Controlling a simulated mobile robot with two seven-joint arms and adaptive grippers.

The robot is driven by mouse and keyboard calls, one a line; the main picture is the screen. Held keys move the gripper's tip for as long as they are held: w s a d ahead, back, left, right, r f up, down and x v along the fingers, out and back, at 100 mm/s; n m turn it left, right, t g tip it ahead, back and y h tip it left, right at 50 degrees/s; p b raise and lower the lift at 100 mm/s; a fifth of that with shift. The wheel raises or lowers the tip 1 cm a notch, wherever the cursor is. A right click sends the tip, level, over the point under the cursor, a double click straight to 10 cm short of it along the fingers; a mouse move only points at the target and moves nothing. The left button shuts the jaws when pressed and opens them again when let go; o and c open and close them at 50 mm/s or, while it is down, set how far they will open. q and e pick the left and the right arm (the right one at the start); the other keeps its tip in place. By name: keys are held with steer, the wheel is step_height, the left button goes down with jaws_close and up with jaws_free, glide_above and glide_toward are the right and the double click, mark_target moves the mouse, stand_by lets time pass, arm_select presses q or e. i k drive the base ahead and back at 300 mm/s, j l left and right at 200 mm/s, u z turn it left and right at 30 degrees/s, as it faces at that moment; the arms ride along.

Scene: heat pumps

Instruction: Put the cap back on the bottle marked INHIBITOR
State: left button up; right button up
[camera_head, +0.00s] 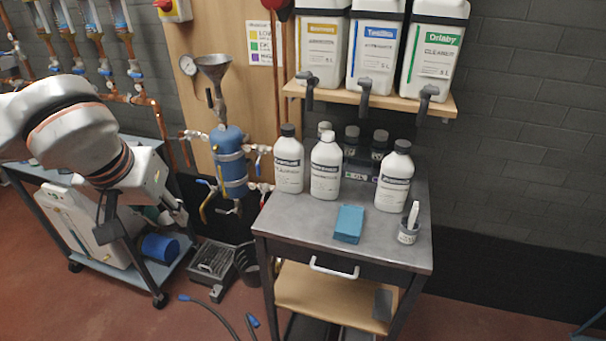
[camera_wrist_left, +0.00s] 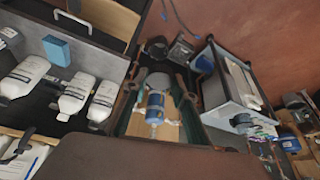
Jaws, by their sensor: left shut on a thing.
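The left bottle (camera_head: 289,168) and the right bottle (camera_head: 394,180) wear dark caps. The middle bottle (camera_head: 325,172) shows a bare white neck; its label is too small to read surely. The bottles also show at the left of the left wrist view (camera_wrist_left: 75,93). My left gripper (camera_head: 175,214) is off to the left of the cart, well apart from the bottles. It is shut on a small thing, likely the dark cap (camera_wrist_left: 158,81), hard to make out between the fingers. My right gripper is not in view.
Dark-capped containers (camera_head: 351,140) stand behind the bottles. A shelf (camera_head: 375,98) with large canisters overhangs the back. A blue vessel with a funnel (camera_head: 213,68) stands left.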

mark_target(327, 157)
steer(key=j+u, duration=0.15)
steer(key=j, duration=0.7)
steer(key=j+u, duration=0.35)
steer(key=l+u, duration=0.3)
steer(key=i+l, duration=0.05)
